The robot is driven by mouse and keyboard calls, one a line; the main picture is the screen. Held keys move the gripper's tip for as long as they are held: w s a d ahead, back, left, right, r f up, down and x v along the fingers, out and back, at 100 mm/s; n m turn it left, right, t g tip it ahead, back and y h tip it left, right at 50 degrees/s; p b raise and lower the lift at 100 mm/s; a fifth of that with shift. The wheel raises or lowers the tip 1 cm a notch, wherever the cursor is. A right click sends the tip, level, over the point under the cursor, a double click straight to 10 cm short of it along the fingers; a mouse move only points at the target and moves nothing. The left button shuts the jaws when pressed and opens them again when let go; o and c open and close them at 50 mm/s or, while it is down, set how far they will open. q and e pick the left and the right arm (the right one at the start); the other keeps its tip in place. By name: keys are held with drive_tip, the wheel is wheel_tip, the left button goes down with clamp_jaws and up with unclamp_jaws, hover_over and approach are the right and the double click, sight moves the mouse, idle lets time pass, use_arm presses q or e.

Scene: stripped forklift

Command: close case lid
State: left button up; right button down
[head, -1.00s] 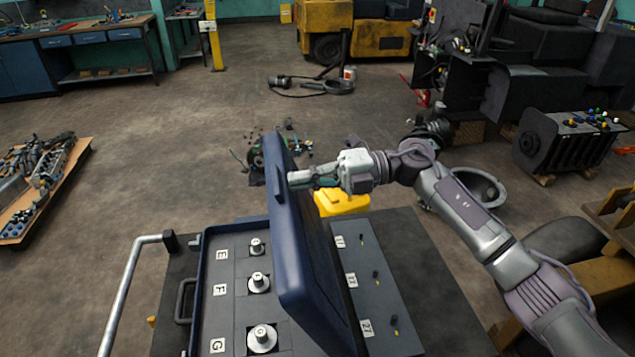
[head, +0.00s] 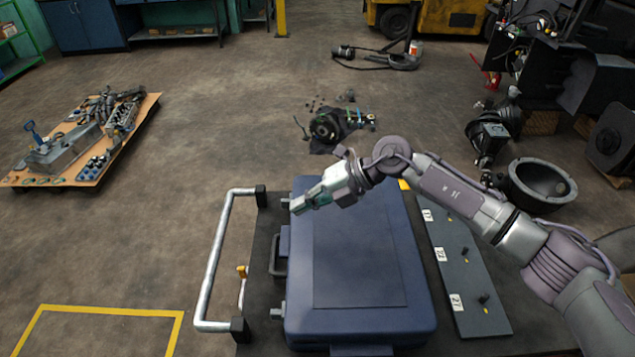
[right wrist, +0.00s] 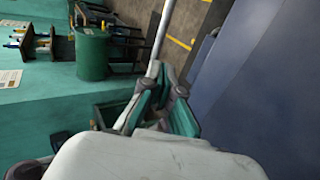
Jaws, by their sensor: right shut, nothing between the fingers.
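The blue case lid (head: 360,260) lies flat and looks closed over the case on the dark cart top. The weights inside the case are hidden under it. My right gripper (head: 296,208) is shut and empty, over the lid's far left edge; I cannot tell if it touches. In the right wrist view, the lid's blue surface (right wrist: 255,100) fills the right side, beside my gripper's green fingers (right wrist: 150,110). My left gripper is not in view.
A grey board with numbered tags (head: 465,270) lies right of the case. A metal handrail (head: 213,265) stands at the cart's left. A pallet with parts (head: 85,145) sits on the floor at far left. Loose parts (head: 335,125) lie beyond the cart.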

sight(289, 238)
drive_tip(key=a+f, duration=0.1)
drive_tip(key=f, duration=0.1)
drive_tip(key=a+f+h+b, duration=0.1)
drive_tip(key=f, duration=0.2)
drive_tip(key=a+f+h, duration=0.1)
drive_tip(key=f, duration=0.1)
drive_tip(key=shift+a+f+b, duration=0.1)
drive_tip(key=shift+f+b, duration=0.25)
drive_tip(key=shift+b, duration=0.05)
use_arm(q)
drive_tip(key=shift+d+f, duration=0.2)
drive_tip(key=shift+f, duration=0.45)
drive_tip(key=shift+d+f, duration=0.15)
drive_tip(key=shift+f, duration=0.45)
use_arm(e)
drive_tip(key=shift+a+f, duration=0.15)
drive_tip(key=shift+f, duration=0.7)
